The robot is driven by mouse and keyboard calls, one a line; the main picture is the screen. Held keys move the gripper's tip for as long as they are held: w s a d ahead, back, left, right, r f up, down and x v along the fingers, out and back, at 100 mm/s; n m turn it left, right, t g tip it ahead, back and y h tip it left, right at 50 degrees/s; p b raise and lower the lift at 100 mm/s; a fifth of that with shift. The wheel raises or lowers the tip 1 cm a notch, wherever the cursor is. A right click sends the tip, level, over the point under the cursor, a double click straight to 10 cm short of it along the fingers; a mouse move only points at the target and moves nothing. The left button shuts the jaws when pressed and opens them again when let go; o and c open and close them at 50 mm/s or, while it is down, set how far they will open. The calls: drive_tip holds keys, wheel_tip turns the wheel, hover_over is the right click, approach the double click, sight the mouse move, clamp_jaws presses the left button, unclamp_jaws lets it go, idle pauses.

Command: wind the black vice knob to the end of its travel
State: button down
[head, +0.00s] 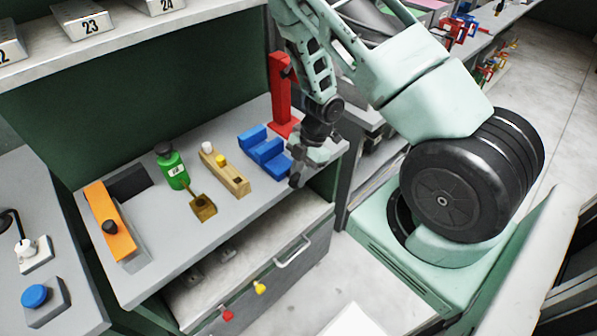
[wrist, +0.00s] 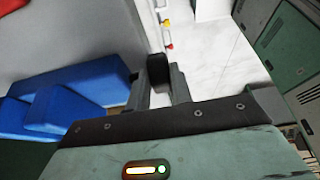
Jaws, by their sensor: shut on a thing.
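The blue vice (head: 264,152) stands on the grey bench near its right end. It also shows in the wrist view (wrist: 85,85) at the left. The black knob (wrist: 158,70) sits between the fingers of my gripper (wrist: 160,86) in the wrist view. My gripper (head: 298,168) is shut on the knob at the vice's right end, just above the bench's front right edge. In the head view the gripper and arm hide much of the knob, and its turn angle cannot be told.
A red upright stand (head: 281,95) rises close behind the vice. A wooden block (head: 225,172), a brass block (head: 203,207), a green bottle (head: 172,168) and an orange tool (head: 106,215) stand to the left. A drawer handle (head: 294,252) sticks out below the bench.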

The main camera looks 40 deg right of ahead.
drive_tip(key=c, duration=1.2)
unclamp_jaws()
drive_tip(key=shift+c, duration=0.2)
drive_tip(key=v, duration=1.7)
drive_tip(key=shift+r, duration=0.15)
